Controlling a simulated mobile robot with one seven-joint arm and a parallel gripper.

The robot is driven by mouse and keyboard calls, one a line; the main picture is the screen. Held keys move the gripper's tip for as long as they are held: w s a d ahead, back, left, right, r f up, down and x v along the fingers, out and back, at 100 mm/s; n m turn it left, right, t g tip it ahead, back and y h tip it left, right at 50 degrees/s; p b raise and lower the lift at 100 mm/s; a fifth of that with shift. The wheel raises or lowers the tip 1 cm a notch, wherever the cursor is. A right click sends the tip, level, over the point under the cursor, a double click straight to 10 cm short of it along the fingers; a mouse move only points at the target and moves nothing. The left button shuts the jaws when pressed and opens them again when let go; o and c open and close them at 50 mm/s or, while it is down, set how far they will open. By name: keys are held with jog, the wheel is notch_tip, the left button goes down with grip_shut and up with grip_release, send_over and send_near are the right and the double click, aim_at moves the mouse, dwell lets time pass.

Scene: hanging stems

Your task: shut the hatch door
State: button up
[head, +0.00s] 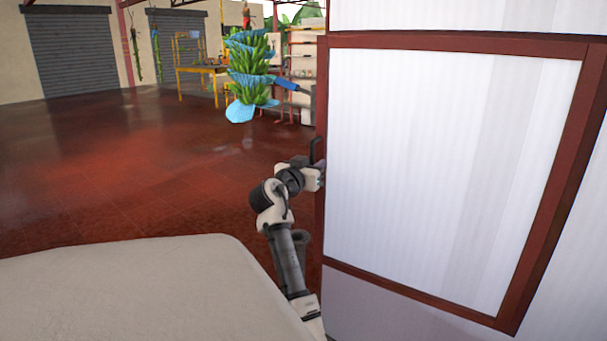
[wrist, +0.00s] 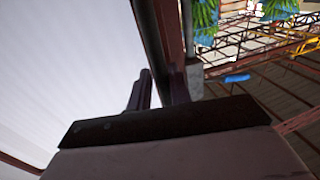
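The hatch door (head: 440,150) is a white ribbed panel in a dark red frame, filling the right of the head view. Its white face also fills the left of the wrist view (wrist: 65,70). A dark handle (head: 317,150) sits at the door's left edge. My gripper (head: 321,171) is at that edge, just below the visible part of the handle. In the wrist view, the two fingers of my gripper (wrist: 159,92) stand apart beside the red frame edge, with a narrow gap between them. I cannot tell whether the fingers touch the handle.
White wall surrounds the door above and at right. A pale rounded surface (head: 130,290) fills the lower left. A hanging banana stem (head: 250,70) with blue covers and a yellow table frame (head: 200,72) stand behind. The red floor (head: 120,170) at left is open.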

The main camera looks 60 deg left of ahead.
jog(key=v, duration=0.5)
jog(key=shift+s+d+r, duration=0.1)
jog(key=shift+s+d, duration=0.1)
jog(key=shift+s, duration=0.05)
